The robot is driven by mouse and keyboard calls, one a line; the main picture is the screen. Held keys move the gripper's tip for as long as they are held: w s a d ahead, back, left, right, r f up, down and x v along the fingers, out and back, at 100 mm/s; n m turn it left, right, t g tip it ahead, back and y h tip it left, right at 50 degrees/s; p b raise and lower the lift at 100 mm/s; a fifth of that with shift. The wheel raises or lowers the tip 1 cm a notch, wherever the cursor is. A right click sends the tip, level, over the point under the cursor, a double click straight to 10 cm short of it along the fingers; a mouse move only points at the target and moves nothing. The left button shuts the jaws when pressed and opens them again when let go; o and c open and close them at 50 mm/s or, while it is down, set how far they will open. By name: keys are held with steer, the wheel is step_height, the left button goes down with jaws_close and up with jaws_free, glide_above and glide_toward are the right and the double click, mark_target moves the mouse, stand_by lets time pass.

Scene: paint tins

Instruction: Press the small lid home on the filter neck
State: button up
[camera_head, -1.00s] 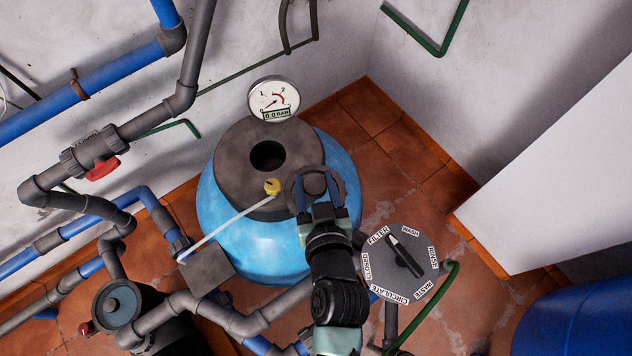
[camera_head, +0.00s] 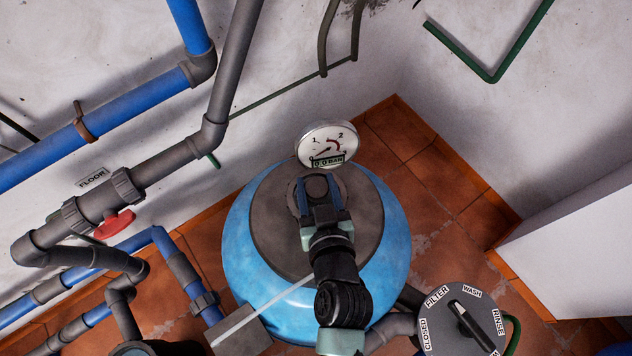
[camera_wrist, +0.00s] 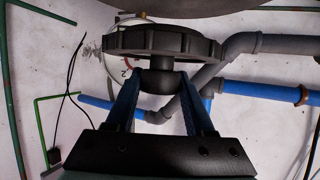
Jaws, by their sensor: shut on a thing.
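The small lid (camera_head: 298,196) is a dark grey disc with a ribbed rim and a knob. It shows large in the wrist view (camera_wrist: 160,42). My gripper (camera_head: 320,205) is shut on the lid's knob, with a blue finger on each side in the wrist view (camera_wrist: 155,90). The filter is a blue tank (camera_head: 245,255) with a grey top (camera_head: 275,235). In the head view the lid covers the neck opening from sight. In the wrist view a gap shows between the lid and a dark curved surface at the top edge, probably the filter top.
A pressure gauge (camera_head: 325,145) stands just behind the lid. A white rod (camera_head: 262,310) runs up to the tank's front, its upper end hidden by my arm. A valve dial (camera_head: 440,325) is at the lower right. Blue and grey pipes (camera_head: 150,170) fill the left.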

mark_target(317, 197)
steer(key=shift+r, duration=0.1)
step_height(317, 197, down, 6)
steer(key=b, duration=0.5)
steer(key=shift+f, duration=0.45)
stand_by(1.3)
steer(key=shift+r, duration=0.1)
steer(key=shift+r, duration=1.25)
